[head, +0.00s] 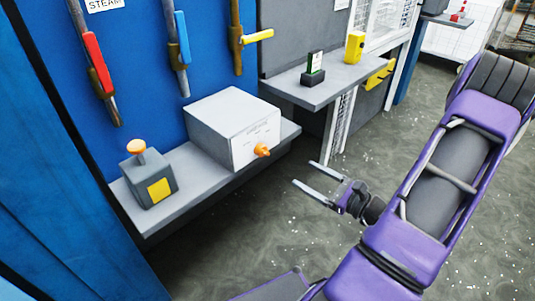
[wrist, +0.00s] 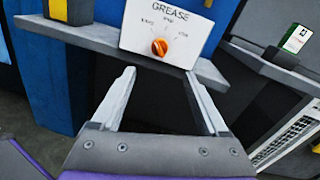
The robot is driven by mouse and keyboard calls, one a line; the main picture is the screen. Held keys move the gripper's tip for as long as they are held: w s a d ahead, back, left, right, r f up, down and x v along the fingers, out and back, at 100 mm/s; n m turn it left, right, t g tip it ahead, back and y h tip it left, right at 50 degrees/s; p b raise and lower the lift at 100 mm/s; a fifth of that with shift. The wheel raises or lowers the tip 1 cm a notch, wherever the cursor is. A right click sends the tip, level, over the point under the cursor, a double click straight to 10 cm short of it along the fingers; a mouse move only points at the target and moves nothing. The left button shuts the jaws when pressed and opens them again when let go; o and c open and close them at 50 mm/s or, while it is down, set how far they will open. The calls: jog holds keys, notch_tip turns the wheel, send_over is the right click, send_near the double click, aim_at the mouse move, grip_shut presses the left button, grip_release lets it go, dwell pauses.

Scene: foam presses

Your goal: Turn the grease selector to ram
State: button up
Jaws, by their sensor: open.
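The grease selector is a pale grey box (head: 215,115) with an orange knob (head: 263,151) on its front face, on a shelf by the blue wall. In the wrist view the box's white face (wrist: 190,20) reads GREASE, with several small marks around the orange knob (wrist: 159,47). The small labels are too blurred to read surely, and I cannot tell which mark the knob points to. My gripper (head: 303,173) is open and empty, in front of the box and to the right of the knob in the head view. In the wrist view the knob lies between and beyond the fingertips (wrist: 160,72), apart from them.
Red (head: 93,50), blue (head: 181,39) and yellow (head: 257,36) pipe levers hang above. A second shelf (head: 322,85) holds a small dark stand and a yellow block (head: 354,46).

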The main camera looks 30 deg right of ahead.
aim_at(267, 153)
jog(key=x, duration=1.4)
jog(key=shift+w+b, duration=0.2)
jog(key=shift+b, duration=0.2)
grip_shut()
